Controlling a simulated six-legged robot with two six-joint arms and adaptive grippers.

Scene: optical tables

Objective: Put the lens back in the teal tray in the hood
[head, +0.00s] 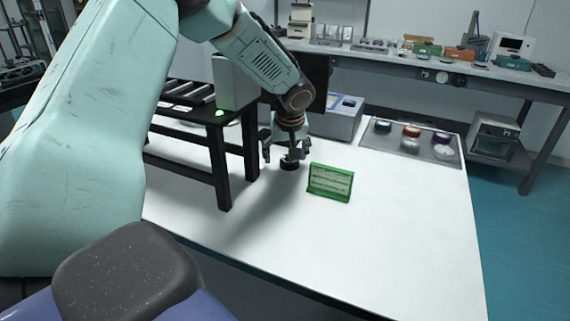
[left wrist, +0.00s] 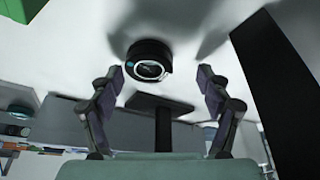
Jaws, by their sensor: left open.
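The lens (head: 289,165) is a short black cylinder standing on the white table top. In the left wrist view the lens (left wrist: 148,62) shows a glassy round face with a pale ring and a small teal dot. My left gripper (head: 287,153) points down just above the lens. In the left wrist view its two fingers (left wrist: 159,76) are spread, with the lens ahead between them, slightly left of middle. I cannot tell from these views whether the fingers touch it. My right gripper does not show. I cannot make out the teal tray or the hood.
A green sign (head: 331,183) stands right of the lens. A black rack (head: 219,165) stands close on the left. A grey instrument (head: 336,123) is behind. A grey tray (head: 411,147) with several coloured-lid jars lies at the back right. The front right of the table is clear.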

